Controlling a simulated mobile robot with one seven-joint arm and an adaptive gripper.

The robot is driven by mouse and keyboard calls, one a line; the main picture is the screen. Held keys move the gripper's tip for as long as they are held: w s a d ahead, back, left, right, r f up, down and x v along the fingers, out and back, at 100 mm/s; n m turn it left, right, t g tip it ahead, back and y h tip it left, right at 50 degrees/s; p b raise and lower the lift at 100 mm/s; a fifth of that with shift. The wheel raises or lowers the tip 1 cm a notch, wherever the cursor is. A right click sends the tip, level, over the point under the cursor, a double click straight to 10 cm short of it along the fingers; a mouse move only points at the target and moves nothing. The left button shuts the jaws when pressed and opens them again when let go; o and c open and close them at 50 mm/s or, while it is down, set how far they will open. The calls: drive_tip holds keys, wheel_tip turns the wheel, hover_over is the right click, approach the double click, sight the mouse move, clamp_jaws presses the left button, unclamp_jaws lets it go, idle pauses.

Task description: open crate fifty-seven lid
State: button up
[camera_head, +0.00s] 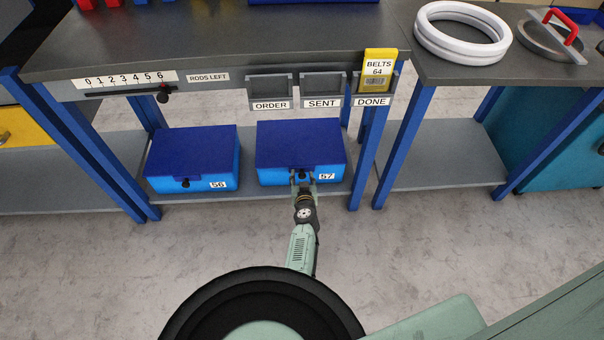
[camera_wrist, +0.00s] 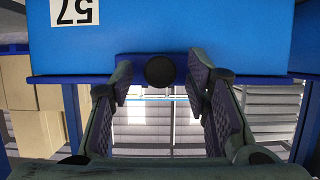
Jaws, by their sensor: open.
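Crate 57 (camera_head: 301,153) is a blue box with a dark blue lid, shut, on the lower shelf below the workbench. Its label "57" and blue front wall fill the top of the wrist view (camera_wrist: 190,38), where the label appears upside down. A round black knob (camera_wrist: 160,71) sits on a dark blue tab at the lid's front. My gripper (camera_head: 304,180) is at the crate's front by the knob. In the wrist view its open fingers (camera_wrist: 162,82) stand on either side of the knob, with gaps showing on both sides. In the head view the fingers partly hide the knob.
Crate 56 (camera_head: 192,158), a similar shut box, stands to the left on the same shelf (camera_head: 250,190). The bench top (camera_head: 220,45) overhangs both crates. Blue bench legs (camera_head: 366,150) stand to the right of crate 57. The floor (camera_head: 170,250) in front is clear.

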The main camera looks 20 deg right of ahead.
drive_tip(key=shift+c, duration=0.5)
clamp_jaws()
idle(0.5)
